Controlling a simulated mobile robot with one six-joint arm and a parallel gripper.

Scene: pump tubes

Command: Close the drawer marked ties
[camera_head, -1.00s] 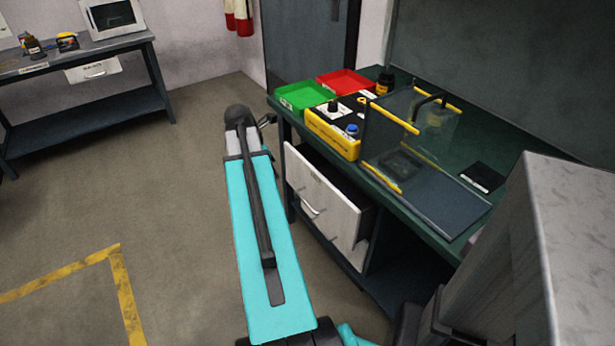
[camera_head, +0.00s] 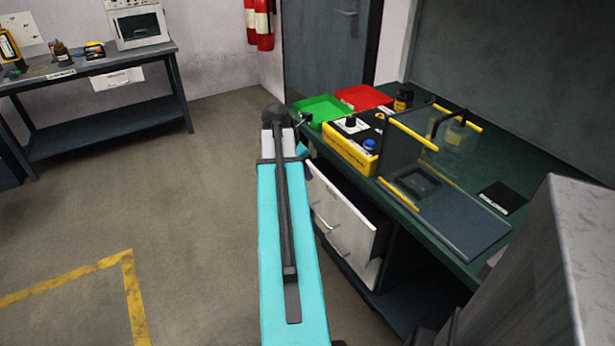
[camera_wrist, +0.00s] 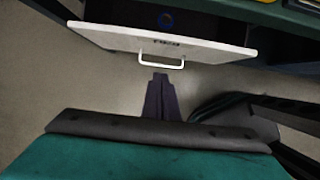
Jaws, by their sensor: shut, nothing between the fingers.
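A white drawer (camera_head: 350,222) under the green-topped bench stands pulled out, with a dark gap behind its front. In the wrist view its white front (camera_wrist: 200,46) runs across the top, with a small dark label (camera_wrist: 166,43) too blurred to read surely and a white bar handle (camera_wrist: 160,63).
The green bench (camera_head: 490,160) holds a green tray (camera_head: 318,108), a red tray (camera_head: 364,97), a yellow box (camera_head: 350,148) and a clear yellow-edged guard (camera_head: 405,130). Another white front (camera_head: 369,277) shows below the drawer. A second bench (camera_head: 100,70) stands far left; open floor lies between.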

